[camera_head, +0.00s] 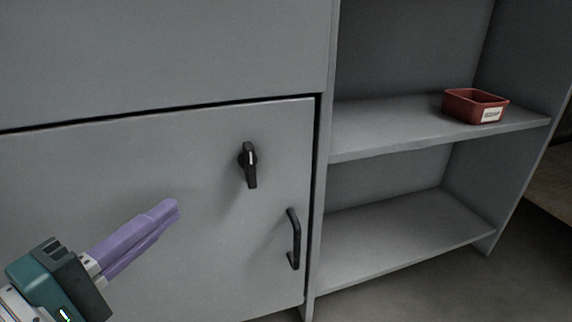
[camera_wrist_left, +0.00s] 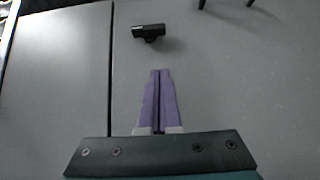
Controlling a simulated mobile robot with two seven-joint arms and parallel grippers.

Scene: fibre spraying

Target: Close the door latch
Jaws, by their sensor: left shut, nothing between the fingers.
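The door latch (camera_head: 249,165) is a black knob on the grey cabinet door (camera_head: 90,180), its lever standing nearly vertical. A black bar handle (camera_head: 294,239) sits below and right of it. My left gripper (camera_head: 174,207), with purple fingers, is shut and empty in front of the door, left of and below the latch, apart from it. In the left wrist view the shut fingers (camera_wrist_left: 160,74) point toward a black fitting (camera_wrist_left: 149,32), with a gap between. My right gripper is in neither view.
Open grey shelves (camera_head: 400,135) stand right of the door, and a red bin (camera_head: 474,105) with a white label rests on the upper one. The door seam runs along its top and right edges. The lower shelf (camera_head: 400,235) is empty.

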